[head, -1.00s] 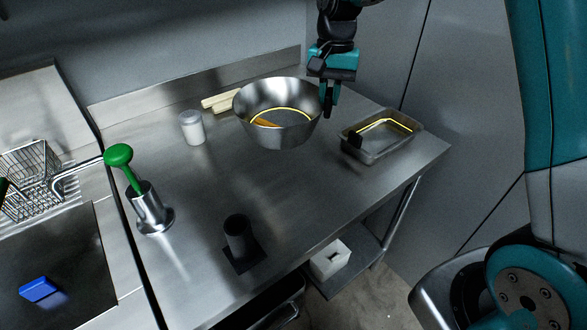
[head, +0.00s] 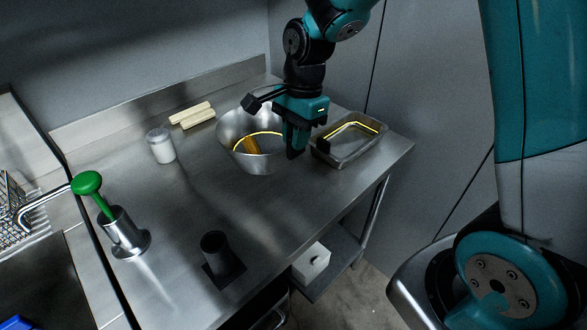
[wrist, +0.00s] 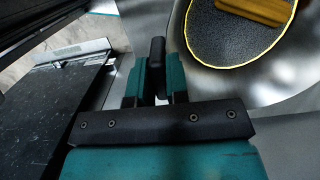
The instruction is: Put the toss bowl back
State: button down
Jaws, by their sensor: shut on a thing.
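The toss bowl (head: 233,128) is a wide steel bowl on or just above the steel table, left of the shallow pan. Whether its base touches the table cannot be told. Inside are a yellow outline around a dark speckled floor and an orange-yellow piece (head: 251,146). My gripper (head: 294,151) is at the bowl's right side, pointing down. In the wrist view my gripper (wrist: 156,80) is shut on a black upright grip (wrist: 157,52) beside the bowl (wrist: 208,45), apparently the bowl's handle. The join between grip and bowl is hidden.
A shallow metal pan (head: 364,148) with a yellow outline stands close right of my gripper. A white-filled jar (head: 160,147) and pale sticks (head: 191,115) are to the left. A black cup-like holder (head: 216,250) and green-handled tool (head: 88,184) stand nearer. The middle table is clear.

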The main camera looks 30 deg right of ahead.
notch_tip(320, 180, down, 9)
jog(key=shift+f+p, duration=0.15)
jog(key=shift+p, duration=0.3)
jog(key=shift+f, duration=0.15)
jog(key=c, duration=1.1)
grip_release()
jog(key=r, duration=0.4)
jog(key=d+r+b, duration=0.1)
jog(key=r, duration=0.3)
jog(key=r+b, duration=0.1)
jog(key=r, duration=0.3)
jog(key=shift+w+d+r, duration=0.1)
jog(key=shift+d+r, duration=0.05)
jog(key=shift+d, duration=0.1)
jog(key=s+a+r+n, duration=0.2)
jog(key=s+a+n, duration=0.1)
jog(key=s+n, duration=0.4)
jog(key=s+a+r+n+y, duration=0.1)
jog(key=s+a+r+n, duration=0.1)
jog(key=s+n, duration=0.5)
jog(key=s+a+r+n+y, duration=0.1)
jog(key=s+a+r+n, duration=0.2)
jog(key=s+n, duration=0.4)
jog(key=shift+a+n, duration=0.3)
jog(key=shift+a, duration=0.4)
jog(key=shift+w, duration=0.1)
